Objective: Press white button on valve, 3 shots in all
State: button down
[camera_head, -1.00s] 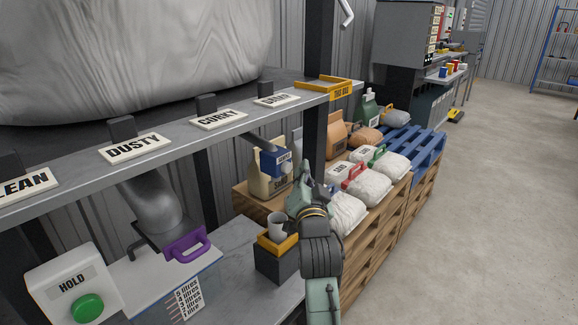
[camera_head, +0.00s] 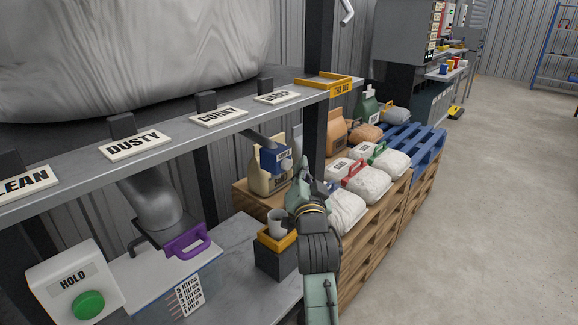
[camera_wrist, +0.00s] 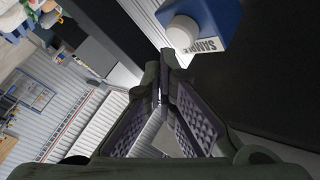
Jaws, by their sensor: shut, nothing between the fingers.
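The valve is a blue box (camera_head: 273,159) on a grey pipe under the shelf, with a round white button (camera_head: 287,165) on its right side. My gripper (camera_head: 304,169) is shut and empty, its tips just right of the button; they look apart from it in the wrist view. There the blue valve (camera_wrist: 222,14), labelled SAMPLE, and its white button (camera_wrist: 182,33) are above and right of my fingertips (camera_wrist: 166,62). A pale cup (camera_head: 276,222) stands below the valve on a dark stand with a yellow top (camera_head: 276,247).
A shelf edge (camera_head: 180,130) with labelled levers runs above the valve, and a dark post (camera_head: 318,110) stands just behind my gripper. Sacks (camera_head: 370,185) lie on wooden pallets (camera_head: 385,220) to the right. A HOLD box with a green button (camera_head: 88,304) is at lower left.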

jog(key=shift+a, duration=0.15)
dwell(0.4)
jog(key=shift+w+a, duration=0.2)
jog(key=shift+w, duration=0.05)
jog(key=shift+w+a+p, duration=0.3)
jog(key=shift+a+p, duration=0.2)
dwell(1.3)
jog(key=shift+s+d, duration=0.55)
jog(key=shift+d, duration=0.25)
jog(key=s+d, duration=0.1)
jog(key=d, duration=0.1)
jog(key=s+d, duration=0.2)
jog(key=shift+b, duration=0.4)
